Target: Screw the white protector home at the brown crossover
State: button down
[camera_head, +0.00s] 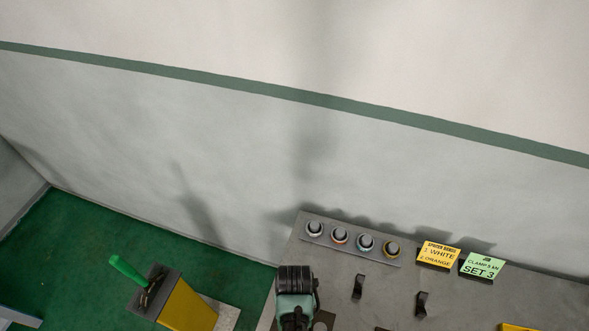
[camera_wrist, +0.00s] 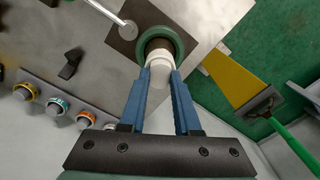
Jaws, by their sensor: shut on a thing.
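In the wrist view, my gripper (camera_wrist: 160,74) has its two blue fingers closed on either side of the white protector (camera_wrist: 159,60), gripping it. The protector is in line with the brown crossover (camera_wrist: 159,43) and appears to meet its end. How far it is threaded on cannot be told. A dark green ring (camera_wrist: 180,42) surrounds the crossover.
Several grey round pieces with coloured rings (camera_head: 365,243) stand in a row on the grey bench (camera_head: 330,262). Black hooks (camera_head: 358,286), a yellow card (camera_head: 438,254) and a green card (camera_head: 482,266) are nearby.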

dwell(0.3)
jog(key=m+p, duration=0.1)
jog(key=m, duration=0.2)
jog(key=shift+m, duration=0.3)
jog(key=m, duration=0.3)
jog(key=shift+m, duration=0.4)
jog(key=m+p, duration=0.1)
jog(key=m, duration=0.6)
jog(key=shift+f, duration=0.1)
jog(key=c, duration=0.7)
grip_release()
